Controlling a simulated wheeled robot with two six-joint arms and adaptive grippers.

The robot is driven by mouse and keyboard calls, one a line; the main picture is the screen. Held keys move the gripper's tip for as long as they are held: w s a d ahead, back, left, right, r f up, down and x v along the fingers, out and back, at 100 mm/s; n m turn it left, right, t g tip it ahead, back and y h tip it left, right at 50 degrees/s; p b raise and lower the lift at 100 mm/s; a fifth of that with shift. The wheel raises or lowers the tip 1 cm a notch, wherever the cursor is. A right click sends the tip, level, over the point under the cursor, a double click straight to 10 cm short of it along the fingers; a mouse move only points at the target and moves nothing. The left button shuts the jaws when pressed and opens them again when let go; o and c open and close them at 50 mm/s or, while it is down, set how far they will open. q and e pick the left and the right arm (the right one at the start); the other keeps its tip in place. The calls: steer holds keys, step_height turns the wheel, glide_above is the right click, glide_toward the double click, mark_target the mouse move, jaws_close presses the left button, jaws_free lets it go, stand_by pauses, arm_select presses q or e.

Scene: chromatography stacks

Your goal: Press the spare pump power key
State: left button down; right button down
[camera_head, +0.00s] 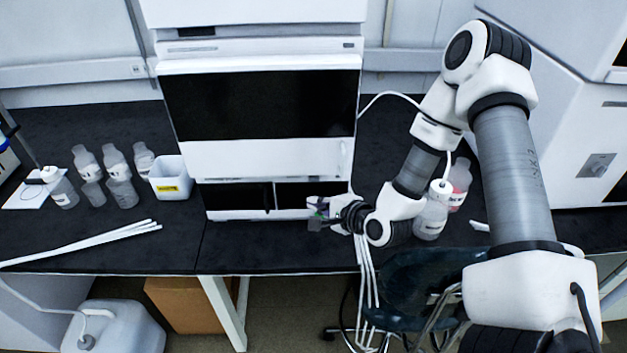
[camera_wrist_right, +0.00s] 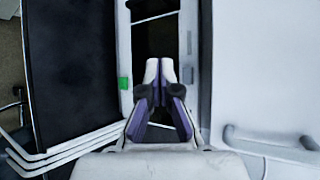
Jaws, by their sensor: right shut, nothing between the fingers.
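A white chromatography stack (camera_head: 262,158) with dark front windows stands in the middle of the bench. My right gripper (camera_head: 316,212) is at the lower right of its front, by the bottom unit. In the wrist view my right gripper (camera_wrist_right: 161,70) is shut and empty, its fingertips in front of the white and dark front of the stack. A small green patch (camera_wrist_right: 124,83) on the white strip lies just left of the fingertips. I cannot tell for certain whether it is the spare pump power key. Touch between fingertips and front cannot be told. My left gripper is out of view.
Several clear bottles (camera_head: 119,180) and a white tub (camera_head: 171,178) stand left of the stack. Bottles (camera_head: 431,217) stand by my right arm. White tubes (camera_head: 366,272) hang over the bench edge below the gripper. A dark chair (camera_head: 413,283) stands in front.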

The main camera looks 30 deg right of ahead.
steer(key=s+a+f+n+g, duration=0.3)
steer(key=s+f+n+g, duration=0.15)
steer(key=s+f, duration=0.2)
steer(key=s+a+f+n+g, duration=0.3)
steer(key=s+f+n, duration=0.3)
steer(key=f, duration=0.1)
steer(key=s+a+f+n+g+h, duration=0.1)
steer(key=s+f+n+g, duration=0.1)
steer(key=s, duration=0.5)
steer(key=s+a+f+n+g, duration=0.1)
steer(key=s+f+n+g, duration=0.2)
steer(key=s+n, duration=0.4)
steer(key=shift+s+f+h, duration=0.15)
steer(key=shift+f+h, duration=0.25)
